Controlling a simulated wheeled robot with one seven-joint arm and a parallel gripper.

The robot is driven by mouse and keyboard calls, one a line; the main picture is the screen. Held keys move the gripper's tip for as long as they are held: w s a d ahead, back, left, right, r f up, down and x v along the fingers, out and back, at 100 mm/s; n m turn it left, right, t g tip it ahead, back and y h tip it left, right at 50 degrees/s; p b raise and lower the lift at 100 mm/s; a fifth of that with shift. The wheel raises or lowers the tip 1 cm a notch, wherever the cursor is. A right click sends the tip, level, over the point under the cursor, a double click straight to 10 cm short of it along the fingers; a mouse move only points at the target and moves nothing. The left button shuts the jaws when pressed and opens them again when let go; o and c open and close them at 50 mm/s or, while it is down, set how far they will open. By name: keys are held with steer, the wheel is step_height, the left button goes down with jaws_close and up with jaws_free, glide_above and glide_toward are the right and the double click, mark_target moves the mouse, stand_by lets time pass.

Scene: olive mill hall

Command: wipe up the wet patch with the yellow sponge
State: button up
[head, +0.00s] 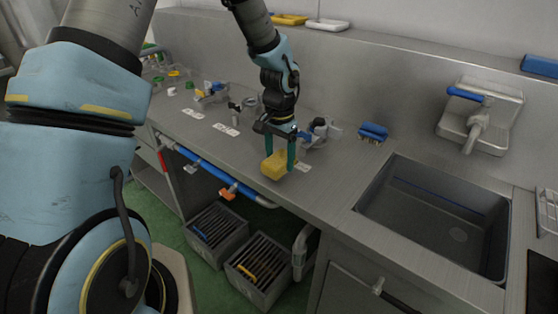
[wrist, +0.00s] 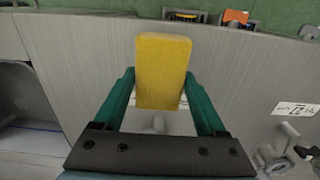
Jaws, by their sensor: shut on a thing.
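My gripper (head: 279,158) is shut on the yellow sponge (head: 274,166) over the front part of the steel counter, left of the sink. In the wrist view the sponge (wrist: 161,68) sits between the two green fingers (wrist: 158,88). I cannot tell whether the sponge touches the counter or hangs just above it. I cannot make out the wet patch in either view.
A sink (head: 440,215) is set into the counter (head: 325,185) at the right, with a tap (head: 474,130) behind it. A blue brush (head: 373,131) lies left of the tap. Clear containers and white labels (head: 225,129) line the counter. Grey crates (head: 258,270) stand below.

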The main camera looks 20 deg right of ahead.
steer(key=shift+r+p, duration=1.7)
steer(key=shift+r, duration=0.9)
